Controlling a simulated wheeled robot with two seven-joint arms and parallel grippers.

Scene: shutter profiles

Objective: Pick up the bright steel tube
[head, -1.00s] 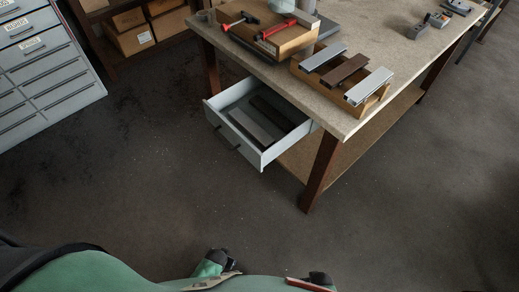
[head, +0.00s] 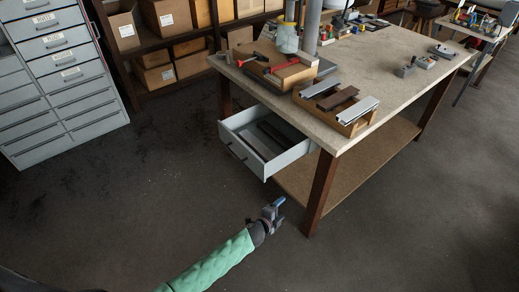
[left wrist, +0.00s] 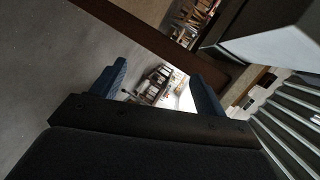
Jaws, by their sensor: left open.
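A wooden rack (head: 352,130) near the workbench's front edge holds three profiles side by side. One is light grey (head: 320,88), the middle one is dark brown (head: 338,100), and the nearest is bright silver (head: 358,109). I cannot tell for sure which is the bright steel tube; the nearest one looks brightest. My left gripper (head: 276,206) is open and empty, over the floor in front of the bench, below and to the left of the rack. Its two blue fingers stand apart in the left wrist view (left wrist: 160,88). My right gripper is not in view.
An open drawer (head: 262,165) with dark profiles juts from the workbench (head: 400,92) above my left gripper. A bench leg (head: 319,195) stands close on its right. A wooden block with hammers (head: 283,74) lies behind the rack. The floor at left is clear.

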